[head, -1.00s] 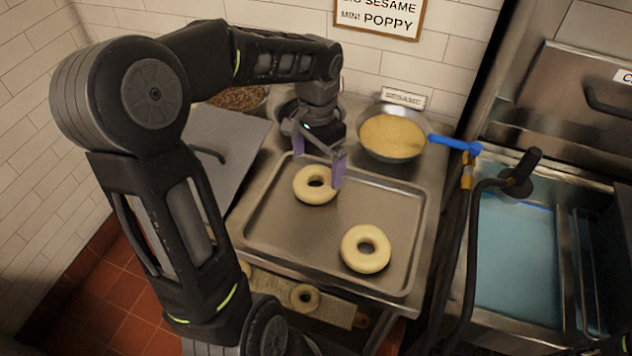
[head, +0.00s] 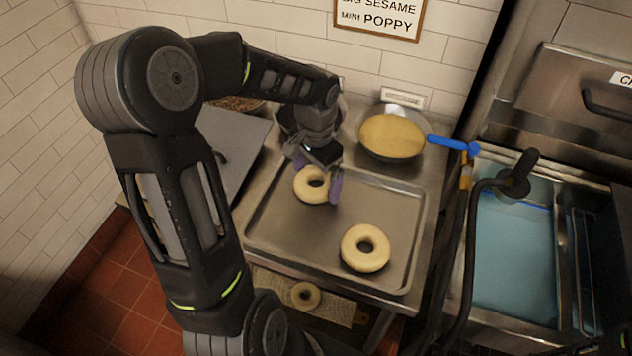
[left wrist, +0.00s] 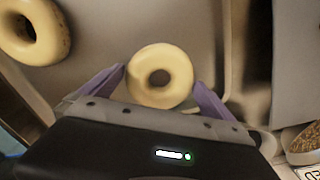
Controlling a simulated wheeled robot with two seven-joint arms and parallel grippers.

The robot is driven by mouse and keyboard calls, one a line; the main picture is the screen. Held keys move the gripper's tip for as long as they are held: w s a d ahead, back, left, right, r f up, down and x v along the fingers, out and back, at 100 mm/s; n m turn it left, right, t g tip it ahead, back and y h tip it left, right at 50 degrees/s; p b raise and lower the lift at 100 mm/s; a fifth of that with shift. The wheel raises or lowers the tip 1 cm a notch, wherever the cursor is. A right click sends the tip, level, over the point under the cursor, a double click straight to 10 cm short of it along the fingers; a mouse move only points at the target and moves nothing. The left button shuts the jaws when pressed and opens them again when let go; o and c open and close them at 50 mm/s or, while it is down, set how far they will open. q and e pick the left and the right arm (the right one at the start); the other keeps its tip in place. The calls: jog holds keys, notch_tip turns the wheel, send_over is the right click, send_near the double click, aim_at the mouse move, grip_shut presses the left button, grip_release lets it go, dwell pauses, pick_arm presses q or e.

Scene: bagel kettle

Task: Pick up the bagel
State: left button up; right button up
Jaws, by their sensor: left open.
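Two pale bagels lie on a metal tray (head: 268,240). The far bagel (head: 312,187) is at the tray's back, under my left gripper (head: 318,178). The near bagel (head: 365,248) lies toward the tray's front right. In the left wrist view the far bagel (left wrist: 160,58) sits between the two purple fingers of my left gripper (left wrist: 160,88), which is open, with a finger on either side. The near bagel (left wrist: 36,30) shows at that view's upper left. I cannot tell whether the fingers touch the far bagel. My right gripper is not in view.
A bowl of yellow seeds (head: 391,136) stands behind the tray on the right. A blue-handled tool (head: 452,143) and a water-filled kettle (head: 512,240) are to the right. Another bagel (head: 305,295) lies on a lower board. A tiled wall closes the back.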

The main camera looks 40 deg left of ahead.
pick_arm(q)
jog(key=shift+c, duration=0.6)
jog(key=c, duration=1)
jog(key=shift+r, duration=0.1)
notch_tip(320, 180, up, 10)
jog(key=shift+f+b, duration=0.1)
jog(key=shift+b, duration=0.35)
jog(key=w+d+f, duration=0.1)
jog(key=w+d, duration=0.2)
jog(key=d, duration=0.2)
jog(key=w+d+f+n, duration=0.1)
jog(key=w+d, duration=0.3)
jog(key=d, duration=0.1)
jog(key=w+d+f+n, duration=0.1)
jog(key=w+d, duration=0.3)
jog(key=d, duration=0.1)
jog(key=shift+w, duration=0.1)
